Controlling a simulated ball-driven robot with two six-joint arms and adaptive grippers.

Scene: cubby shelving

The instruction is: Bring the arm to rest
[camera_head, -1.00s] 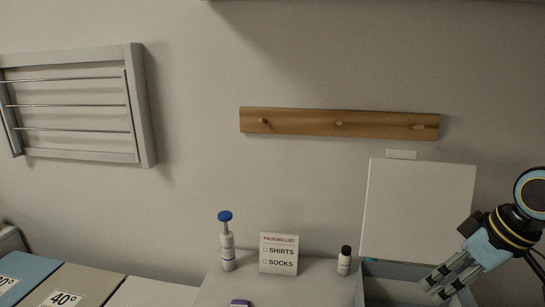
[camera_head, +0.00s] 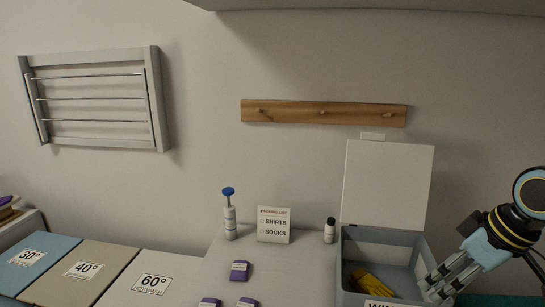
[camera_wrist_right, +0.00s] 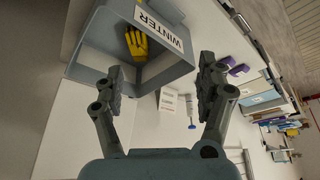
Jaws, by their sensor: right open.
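My right gripper (camera_head: 437,288) is at the right edge of the head view, its fingers pointing down and left beside the right wall of the grey box (camera_head: 352,262). In the right wrist view the gripper's (camera_wrist_right: 160,78) two fingers stand wide apart with nothing between them. The box labelled WINTER also shows there (camera_wrist_right: 105,30), beyond the fingers. It has its white lid (camera_head: 388,185) raised and a yellow glove (camera_head: 372,282) inside. I cannot tell whether the gripper touches the box. My left gripper is out of view.
A blue-topped pump bottle (camera_head: 229,218), a packing list card (camera_head: 274,225) and a black-capped bottle (camera_head: 329,232) stand at the back of the surface. Purple packets (camera_head: 240,271) lie in front. Bins marked by temperature (camera_head: 85,268) are left. A wooden peg rail (camera_head: 325,113) hangs above.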

